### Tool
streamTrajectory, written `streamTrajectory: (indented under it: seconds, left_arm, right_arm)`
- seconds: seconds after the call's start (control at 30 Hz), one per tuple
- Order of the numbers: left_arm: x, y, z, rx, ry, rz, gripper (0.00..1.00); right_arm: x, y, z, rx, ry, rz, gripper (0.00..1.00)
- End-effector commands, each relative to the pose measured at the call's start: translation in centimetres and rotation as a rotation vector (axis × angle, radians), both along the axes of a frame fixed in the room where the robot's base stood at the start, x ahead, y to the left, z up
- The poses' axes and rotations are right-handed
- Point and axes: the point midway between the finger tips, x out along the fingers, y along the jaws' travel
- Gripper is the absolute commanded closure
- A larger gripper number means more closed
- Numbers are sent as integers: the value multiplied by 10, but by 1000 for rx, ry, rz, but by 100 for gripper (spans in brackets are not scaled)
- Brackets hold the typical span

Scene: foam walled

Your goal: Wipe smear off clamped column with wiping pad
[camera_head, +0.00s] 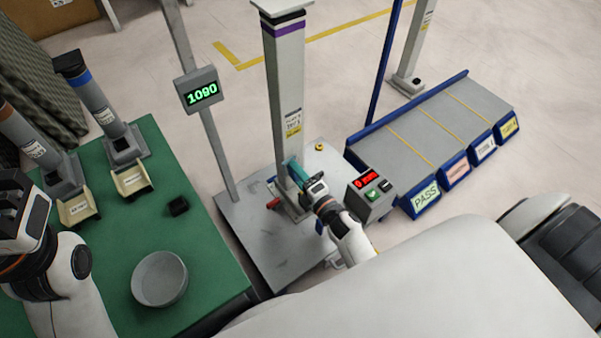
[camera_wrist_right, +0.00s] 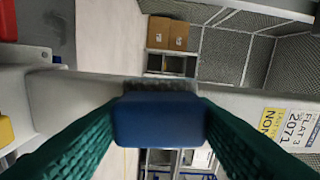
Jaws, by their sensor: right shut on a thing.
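The light grey column (camera_head: 287,90) stands upright on a grey base plate, with a purple and black band near its top. It runs sideways across the right wrist view (camera_wrist_right: 75,98). My right gripper (camera_head: 296,172) is at the column's lower part, below its label. Its teal fingers are shut on the blue wiping pad (camera_wrist_right: 158,120), whose grey fuzzy face is turned to the column. The pad is against or very near the column; I cannot tell which. I make out no smear; the pad hides part of the surface. My left arm (camera_head: 60,265) is at the left edge, its fingers unclear.
A green table (camera_head: 205,260) at left holds a grey round dish (camera_head: 160,278), a small black block (camera_head: 178,206) and two more columns. A post carries a display (camera_head: 197,90) reading 1090. A red-lit control box (camera_head: 370,192) stands close right of my right gripper, before a labelled rack (camera_head: 435,130).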

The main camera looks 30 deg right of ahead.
Motion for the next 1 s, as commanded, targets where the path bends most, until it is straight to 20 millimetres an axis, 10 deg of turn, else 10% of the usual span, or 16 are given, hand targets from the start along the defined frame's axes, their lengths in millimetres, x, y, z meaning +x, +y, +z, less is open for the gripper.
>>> streamTrajectory:
  seconds: [1.0]
  left_arm:
    - [4,0,-7,5,44,-1,64]
  right_arm:
    - [-60,-9,0,1,0,0,68]
